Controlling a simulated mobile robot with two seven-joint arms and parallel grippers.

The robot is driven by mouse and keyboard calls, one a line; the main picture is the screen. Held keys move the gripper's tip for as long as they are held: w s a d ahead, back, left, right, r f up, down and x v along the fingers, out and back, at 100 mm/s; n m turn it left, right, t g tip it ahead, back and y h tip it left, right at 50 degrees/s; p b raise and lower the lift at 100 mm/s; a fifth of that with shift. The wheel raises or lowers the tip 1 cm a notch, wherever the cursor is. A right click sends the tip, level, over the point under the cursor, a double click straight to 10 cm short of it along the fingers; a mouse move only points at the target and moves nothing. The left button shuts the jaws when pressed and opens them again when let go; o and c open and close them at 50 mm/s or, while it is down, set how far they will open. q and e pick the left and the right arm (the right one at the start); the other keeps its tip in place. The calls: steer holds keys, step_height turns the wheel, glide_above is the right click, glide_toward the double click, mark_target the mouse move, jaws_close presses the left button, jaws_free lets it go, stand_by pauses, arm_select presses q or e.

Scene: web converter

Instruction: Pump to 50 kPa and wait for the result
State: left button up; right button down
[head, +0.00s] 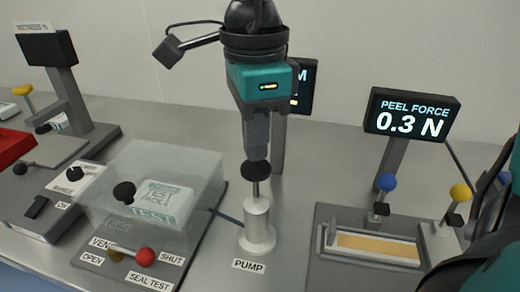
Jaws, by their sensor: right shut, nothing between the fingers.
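The pump (257,228) is a silver cylinder on a round base, with a thin rod and a black knob (256,171) on top. My right gripper (256,155) points down directly over the knob, fingers shut; whether the tips touch it I cannot tell. The seal test station (200,238) left of the pump has a clear chamber (205,162) over a white test pack (165,203). Its vent lever has a red ball (145,257) on the SHUT side. A dark display (305,85) behind my gripper is mostly hidden, so its reading cannot be told. My left gripper is not in view.
At right, a peel force display (411,122) reads 0.3 N above a fixture (375,245) with blue and yellow knobs. At left are a black-knobbed device (60,195), a red tray (12,150) and another dark screen (46,47).

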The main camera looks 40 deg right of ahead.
mark_target(256, 166)
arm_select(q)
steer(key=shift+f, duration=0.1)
arm_select(e)
steer(key=shift+f, duration=0.1)
stand_by(0.4)
steer(key=shift+f+b, duration=0.55)
steer(key=shift+b, duration=0.1)
step_height(256, 166, down, 2)
steer(key=shift+b, duration=1)
step_height(256, 166, down, 2)
steer(key=shift+b, duration=1)
steer(key=shift+r+p, duration=0.35)
steer(key=shift+r, duration=0.05)
steer(key=shift+r+p, duration=1.6)
steer(key=shift+r, duration=0.75)
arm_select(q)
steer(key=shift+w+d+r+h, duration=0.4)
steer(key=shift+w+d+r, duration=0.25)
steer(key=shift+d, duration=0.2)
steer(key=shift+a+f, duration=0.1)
